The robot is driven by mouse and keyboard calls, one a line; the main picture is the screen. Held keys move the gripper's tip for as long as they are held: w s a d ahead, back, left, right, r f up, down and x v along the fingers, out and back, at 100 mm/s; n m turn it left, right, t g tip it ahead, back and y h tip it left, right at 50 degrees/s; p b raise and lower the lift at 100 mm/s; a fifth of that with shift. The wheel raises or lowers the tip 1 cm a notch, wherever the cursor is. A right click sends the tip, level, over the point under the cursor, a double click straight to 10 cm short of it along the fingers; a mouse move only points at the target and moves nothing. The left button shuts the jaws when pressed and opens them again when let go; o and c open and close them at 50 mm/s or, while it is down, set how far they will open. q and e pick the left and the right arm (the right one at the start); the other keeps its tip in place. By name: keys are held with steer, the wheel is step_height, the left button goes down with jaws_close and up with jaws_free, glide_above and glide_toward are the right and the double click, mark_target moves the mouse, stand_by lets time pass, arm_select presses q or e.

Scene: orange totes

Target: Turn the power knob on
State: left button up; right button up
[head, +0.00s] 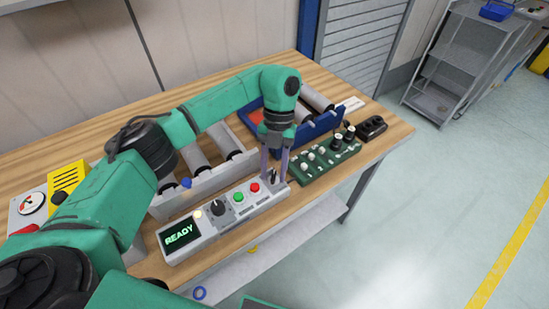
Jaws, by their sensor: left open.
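A white control panel (201,241) lies near the front edge of the wooden table. Its dark display reads READY in green. Beside the display are a small pale-yellow light (198,214), a black rotary knob (218,208), a green button (238,197) and a red button (254,188). A small dark control (273,177) shows at the panel's right end. No label marking the power knob is legible. My left gripper (274,173) points down over this right end, its fingers apart around the dark control; contact cannot be told. My right gripper is not in view.
A grey roller unit (240,166) and a blue bin (318,126) lie behind the panel. A yellow box (67,182) is at left.

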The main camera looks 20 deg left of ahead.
arm_select(q)
steer(key=shift+w+r, duration=0.2)
steer(key=shift+r, duration=0.2)
steer(key=p+v, duration=0.2)
steer(key=v, duration=1.1)
steer(key=shift+r, duration=0.25)
